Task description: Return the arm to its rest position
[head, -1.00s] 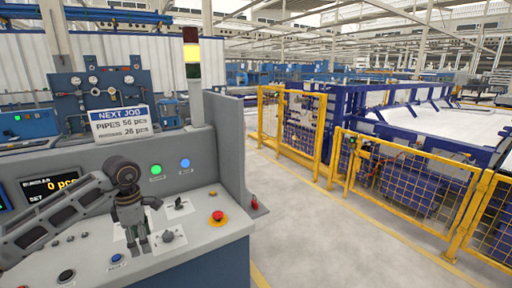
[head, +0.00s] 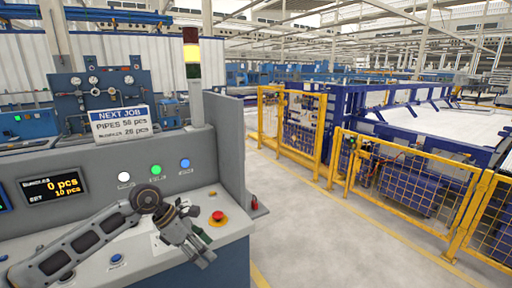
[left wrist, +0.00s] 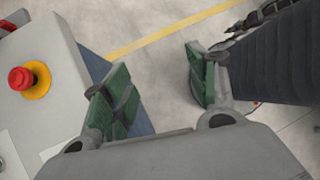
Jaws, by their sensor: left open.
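My left gripper (head: 204,250) is open and empty. It hangs over the right front part of the grey control panel (head: 118,243), with its fingers pointing down and to the right in the head view. In the left wrist view, its green-padded fingers (left wrist: 158,85) are spread apart, with the panel's edge and the floor beyond them. The red stop button (head: 218,217) on its yellow base is close to the gripper, apart from it. It also shows at the left in the left wrist view (left wrist: 20,78).
Yellow fencing (head: 410,185) stands right, beyond open floor (head: 310,230).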

